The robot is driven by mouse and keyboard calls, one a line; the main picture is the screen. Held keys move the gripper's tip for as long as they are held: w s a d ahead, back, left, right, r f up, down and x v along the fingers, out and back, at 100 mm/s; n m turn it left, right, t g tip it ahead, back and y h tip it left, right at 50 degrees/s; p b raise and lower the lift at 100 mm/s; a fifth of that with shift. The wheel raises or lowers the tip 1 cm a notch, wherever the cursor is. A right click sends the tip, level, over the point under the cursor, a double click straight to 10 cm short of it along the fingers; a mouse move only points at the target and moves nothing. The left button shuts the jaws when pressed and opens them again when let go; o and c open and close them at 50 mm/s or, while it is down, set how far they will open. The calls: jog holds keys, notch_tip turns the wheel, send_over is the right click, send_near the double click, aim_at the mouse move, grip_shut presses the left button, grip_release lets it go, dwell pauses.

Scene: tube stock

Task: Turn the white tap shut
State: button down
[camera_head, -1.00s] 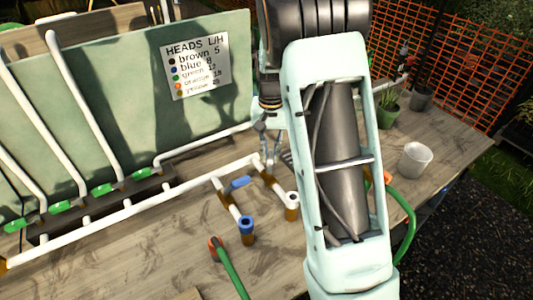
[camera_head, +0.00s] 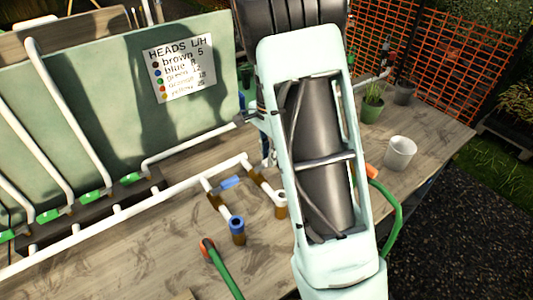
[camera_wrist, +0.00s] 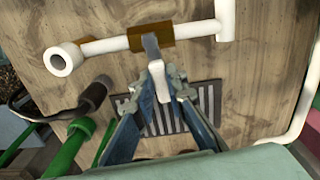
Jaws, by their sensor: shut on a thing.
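The white tap's brown body (camera_wrist: 150,35) sits on a white branch pipe with an open end (camera_wrist: 62,58) in the wrist view. Its white lever (camera_wrist: 158,90) points away from the body, roughly across the pipe. My gripper (camera_wrist: 158,80) is shut on this lever, with one finger on each side. In the head view the white open end (camera_head: 280,198) shows beside my arm, which hides most of the tap and gripper. A tap with a blue lever (camera_head: 231,182) and a blue-rimmed end (camera_head: 237,224) is on the neighbouring branch.
A long white pipe (camera_head: 130,211) runs along the bench (camera_head: 140,255). A green hose with an orange end (camera_head: 208,245) lies in front. A white pot (camera_head: 399,153) and potted plants (camera_head: 372,102) stand right. A dark slotted grate (camera_wrist: 205,100) lies under my gripper.

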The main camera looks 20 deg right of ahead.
jog(key=shift+s+d+r+m, duration=0.1)
jog(key=shift+m, duration=0.4)
jog(key=c, duration=1.9)
grip_release()
jog(key=shift+s, duration=0.1)
jog(key=shift+c, duration=0.2)
notch_tip(320, 180, up, 12)
